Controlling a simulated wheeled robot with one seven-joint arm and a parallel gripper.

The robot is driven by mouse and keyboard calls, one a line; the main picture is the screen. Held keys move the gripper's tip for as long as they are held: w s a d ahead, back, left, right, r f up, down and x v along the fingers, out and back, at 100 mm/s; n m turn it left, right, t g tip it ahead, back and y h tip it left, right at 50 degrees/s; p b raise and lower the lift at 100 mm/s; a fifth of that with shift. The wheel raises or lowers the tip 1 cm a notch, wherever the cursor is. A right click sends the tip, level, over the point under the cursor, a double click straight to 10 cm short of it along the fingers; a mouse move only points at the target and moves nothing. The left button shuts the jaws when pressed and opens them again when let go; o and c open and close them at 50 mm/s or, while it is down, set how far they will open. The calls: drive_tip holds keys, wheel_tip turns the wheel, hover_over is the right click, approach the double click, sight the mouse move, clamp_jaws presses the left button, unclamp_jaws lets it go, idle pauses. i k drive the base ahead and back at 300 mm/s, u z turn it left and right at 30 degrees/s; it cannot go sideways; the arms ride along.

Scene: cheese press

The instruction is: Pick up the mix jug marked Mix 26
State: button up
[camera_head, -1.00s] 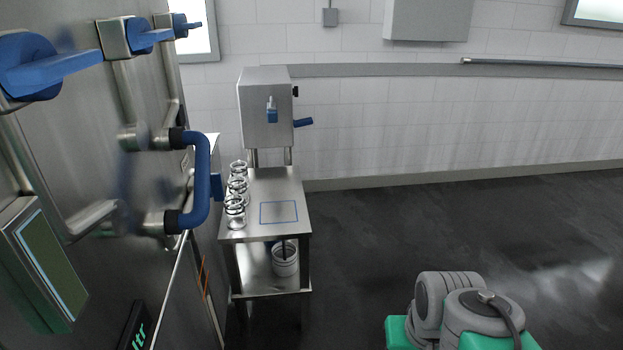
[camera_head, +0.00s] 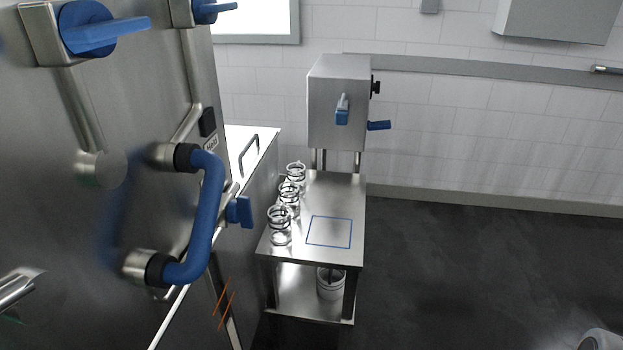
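Three clear jugs stand in a row along the left edge of a steel table (camera_head: 338,195). The near jug (camera_head: 279,226), the middle jug (camera_head: 289,197) and the far jug (camera_head: 296,175) are all upright. They are too small for any marking to be read, so I cannot tell which one is Mix 26. A blue square outline (camera_head: 329,231) is marked on the bare table top to the right of the jugs. A grey, rounded part of my arm (camera_head: 601,340) shows at the bottom right corner. My gripper is not in view.
A steel press box (camera_head: 337,100) with blue handles stands at the table's back. A large steel machine with a blue handle (camera_head: 207,215) fills the left side. Dark floor (camera_head: 455,270) to the right is clear.

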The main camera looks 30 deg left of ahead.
sight(290, 189)
drive_tip(key=i, duration=3.25)
drive_tip(key=u, duration=4.75)
drive_tip(key=i, duration=0.5)
drive_tip(key=u, duration=0.1)
